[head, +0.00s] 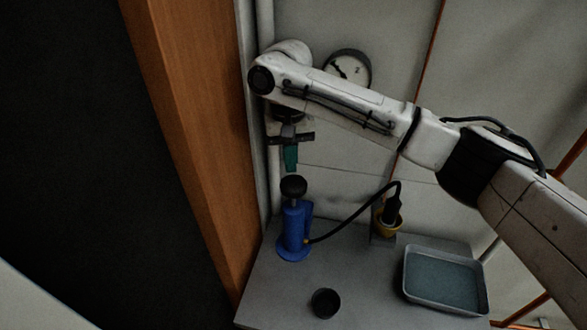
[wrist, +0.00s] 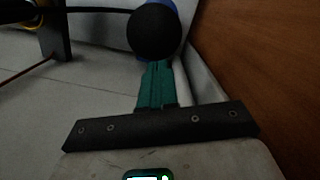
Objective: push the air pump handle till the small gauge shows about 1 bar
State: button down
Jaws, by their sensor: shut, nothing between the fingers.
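The air pump (head: 293,232) is a blue upright cylinder on a grey bench, with a round black handle knob (head: 293,186) on top. My gripper (head: 291,166) points down with green fingers shut and empty, just above the knob with a small gap. In the wrist view, the closed green fingers (wrist: 156,72) point at the black knob (wrist: 154,34), with a bit of blue pump behind it. A round white dial (head: 349,70) with a dark needle is on the wall, partly covered by my arm. I cannot read it or make out a separate small gauge.
A black hose (head: 357,221) runs from the pump to a yellow and black fitting (head: 388,222). A grey tray (head: 407,278) is at the bench's right, a dark cup (head: 325,303) at the front. A wooden post (head: 188,130) stands close left.

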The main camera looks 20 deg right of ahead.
notch_tip(320, 180, up, 10)
jog(key=w+b, duration=0.1)
